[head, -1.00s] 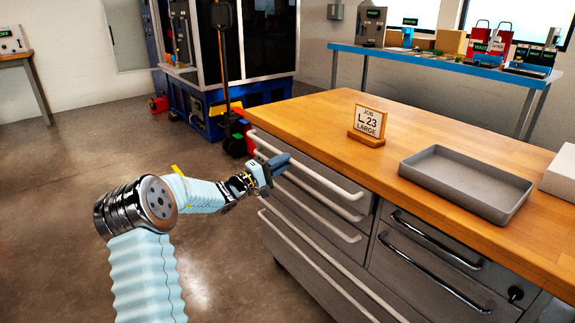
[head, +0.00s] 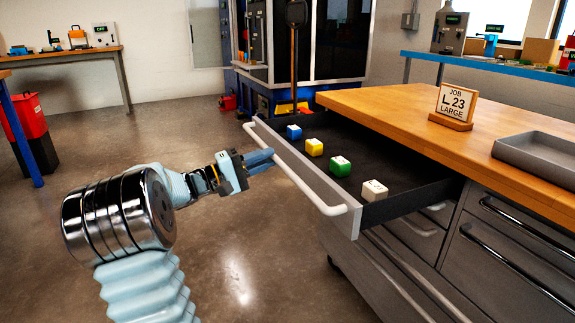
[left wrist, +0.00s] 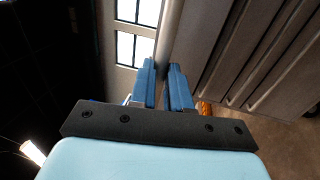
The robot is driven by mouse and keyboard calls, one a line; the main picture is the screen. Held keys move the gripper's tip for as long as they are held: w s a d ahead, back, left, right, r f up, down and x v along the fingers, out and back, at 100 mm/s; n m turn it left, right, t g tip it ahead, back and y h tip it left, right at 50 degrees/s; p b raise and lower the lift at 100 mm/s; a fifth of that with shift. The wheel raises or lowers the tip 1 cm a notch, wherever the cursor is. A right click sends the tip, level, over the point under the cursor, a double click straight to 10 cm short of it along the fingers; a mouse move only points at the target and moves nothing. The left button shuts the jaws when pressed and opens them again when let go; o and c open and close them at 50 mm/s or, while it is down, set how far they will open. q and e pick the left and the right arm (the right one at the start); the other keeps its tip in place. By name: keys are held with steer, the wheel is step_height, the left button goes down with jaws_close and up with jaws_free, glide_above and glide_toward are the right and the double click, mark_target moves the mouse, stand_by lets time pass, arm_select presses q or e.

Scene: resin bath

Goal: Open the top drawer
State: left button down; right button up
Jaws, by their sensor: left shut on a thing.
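The top drawer (head: 345,205) of the workbench is pulled well out, and its dark inside is in sight in the head view. Its long white bar handle (head: 305,187) runs along the front. In the left wrist view the blue fingers (left wrist: 166,85) stand on either side of the bar (left wrist: 168,35). Blue (head: 294,132), yellow (head: 314,147), green (head: 341,166) and white (head: 374,190) blocks sit in a row inside the drawer. My right gripper is not in view.
The wooden bench top (head: 400,105) holds a job sign (head: 456,103) and a grey tray (head: 540,158). Lower drawers (head: 400,260) are shut. Floor is clear (head: 240,235) in front of the drawer. A machine cabinet (head: 335,45) stands behind.

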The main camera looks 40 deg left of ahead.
arm_select(q)
steer(key=shift+r+b+v, duration=0.2)
steer(key=shift+v, duration=0.75)
steer(key=shift+r+b+v, duration=0.15)
steer(key=shift+b+v, duration=0.1)
steer(key=shift+v, duration=0.7)
steer(key=shift+r+b+v, duration=0.2)
steer(key=shift+v, duration=0.75)
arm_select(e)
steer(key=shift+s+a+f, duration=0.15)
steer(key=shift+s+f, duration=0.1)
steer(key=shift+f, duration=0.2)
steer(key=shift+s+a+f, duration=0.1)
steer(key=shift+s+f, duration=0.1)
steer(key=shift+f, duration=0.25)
arm_select(q)
steer(key=shift+s, duration=0.1)
steer(key=c, duration=1.1)
jaws_free()
steer(key=v, duration=1.4)
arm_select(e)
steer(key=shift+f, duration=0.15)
arm_select(q)
steer(key=shift+a, duration=0.1)
